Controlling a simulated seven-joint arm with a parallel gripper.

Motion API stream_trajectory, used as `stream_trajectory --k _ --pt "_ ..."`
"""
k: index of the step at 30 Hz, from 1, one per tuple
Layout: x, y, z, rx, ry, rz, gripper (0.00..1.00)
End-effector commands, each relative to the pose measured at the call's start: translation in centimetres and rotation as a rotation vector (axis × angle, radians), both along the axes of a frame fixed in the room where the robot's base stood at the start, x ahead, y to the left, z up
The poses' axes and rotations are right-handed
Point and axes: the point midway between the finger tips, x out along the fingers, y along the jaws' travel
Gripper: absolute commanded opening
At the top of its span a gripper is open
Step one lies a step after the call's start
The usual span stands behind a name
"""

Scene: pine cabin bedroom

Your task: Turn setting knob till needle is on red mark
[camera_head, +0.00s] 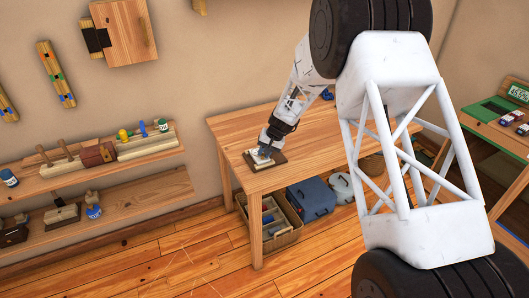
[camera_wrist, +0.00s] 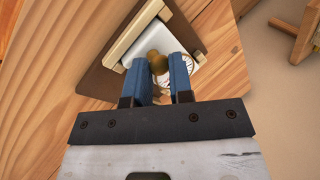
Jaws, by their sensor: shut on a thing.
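The gauge device (camera_head: 262,158) sits on a dark base near the front left corner of the wooden table. In the wrist view its white body (camera_wrist: 141,55) lies in a pale wooden frame on the brown base (camera_wrist: 112,75). My gripper (camera_head: 264,152) is over the device. In the wrist view my gripper's two blue fingers (camera_wrist: 162,70) are shut on the brass-coloured setting knob (camera_wrist: 157,62). The white dial (camera_wrist: 183,68) with reddish marks shows partly beside and behind the fingers. The fingers cover much of it, and I cannot make out the needle or the red mark.
The wooden table (camera_head: 226,127) is mostly clear around the device. Wall shelves (camera_head: 112,168) with several small items are at left. A crate (camera_head: 275,240) and a blue box (camera_head: 311,197) stand under the table. A green-topped desk (camera_head: 496,108) is at right.

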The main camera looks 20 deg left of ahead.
Motion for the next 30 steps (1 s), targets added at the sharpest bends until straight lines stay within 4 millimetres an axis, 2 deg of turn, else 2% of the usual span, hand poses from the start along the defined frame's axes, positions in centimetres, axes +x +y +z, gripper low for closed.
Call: stream_trajectory --k 17,18,23,30 --pt "-0.07 -0.02 -0.08 -0.001 0.001 -0.052 0.00" --pt "-0.07 -0.02 -0.07 -0.001 0.001 -0.052 0.22" --pt "-0.06 0.00 -0.05 0.000 0.001 -0.051 0.47" --pt "-0.05 -0.01 -0.02 0.000 0.001 -0.051 0.47"
